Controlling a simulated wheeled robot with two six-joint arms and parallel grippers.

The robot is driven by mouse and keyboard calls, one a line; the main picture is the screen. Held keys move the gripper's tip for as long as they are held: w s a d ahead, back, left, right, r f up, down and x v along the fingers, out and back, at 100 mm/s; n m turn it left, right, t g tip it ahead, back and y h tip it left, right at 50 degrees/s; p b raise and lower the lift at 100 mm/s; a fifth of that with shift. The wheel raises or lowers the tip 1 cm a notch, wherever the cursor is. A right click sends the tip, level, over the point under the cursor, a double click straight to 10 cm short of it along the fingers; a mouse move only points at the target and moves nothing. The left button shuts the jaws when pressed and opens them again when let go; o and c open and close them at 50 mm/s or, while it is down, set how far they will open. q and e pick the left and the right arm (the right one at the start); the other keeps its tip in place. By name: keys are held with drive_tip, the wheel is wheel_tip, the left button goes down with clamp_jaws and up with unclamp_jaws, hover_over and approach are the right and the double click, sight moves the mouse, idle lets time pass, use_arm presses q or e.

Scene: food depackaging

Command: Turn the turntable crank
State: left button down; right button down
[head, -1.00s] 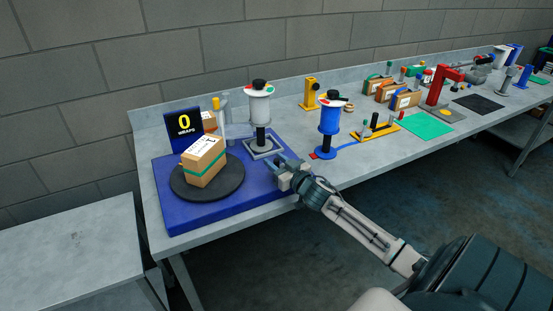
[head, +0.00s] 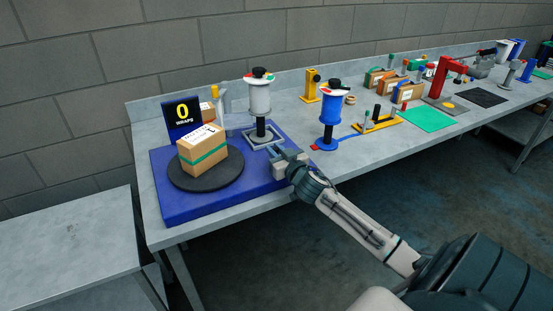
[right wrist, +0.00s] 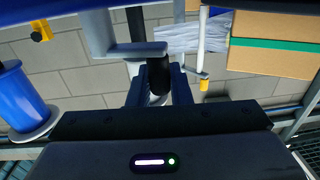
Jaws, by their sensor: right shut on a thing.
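The black turntable (head: 190,183) lies on a blue base (head: 185,210) at the left end of the bench. A cardboard box (head: 205,160) with a green band and white label sits on it. My right gripper (head: 279,158) is at the base's right front corner. In the right wrist view, its fingers (right wrist: 160,88) are shut around the crank's black handle (right wrist: 160,72), beside a grey crank arm (right wrist: 137,50). In the head view the gripper mostly hides the crank. My left gripper is not in view.
A white film spool on a post (head: 259,98) stands behind my right gripper. Fixtures, boxes and a green mat (head: 426,118) lie farther right. A lower grey table (head: 70,240) is at left.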

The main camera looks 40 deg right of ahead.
drive_tip(key=m+g+h+b, duration=0.1)
drive_tip(key=h+b, duration=0.1)
drive_tip(key=w+m+g+h+b, duration=0.1)
drive_tip(key=m+h+b, duration=0.1)
drive_tip(key=h, duration=0.1)
drive_tip(key=w+m+g+h+b, duration=0.1)
drive_tip(key=m+h+b, duration=0.1)
drive_tip(key=b, duration=0.1)
drive_tip(key=shift+w+d+f+h, duration=0.1)
drive_tip(key=shift+d+f+h, duration=0.1)
drive_tip(key=shift+h, duration=0.1)
drive_tip(key=shift+w+d+r+m+g+h+b, duration=0.15)
drive_tip(key=shift+m+g+h+b, duration=0.35)
drive_tip(key=shift+m+h+b, duration=0.15)
drive_tip(key=shift+r, duration=0.1)
drive_tip(key=c, duration=1.5)
unclamp_jaws()
drive_tip(key=shift+c, duration=0.2)
drive_tip(key=shift+o, duration=0.8)
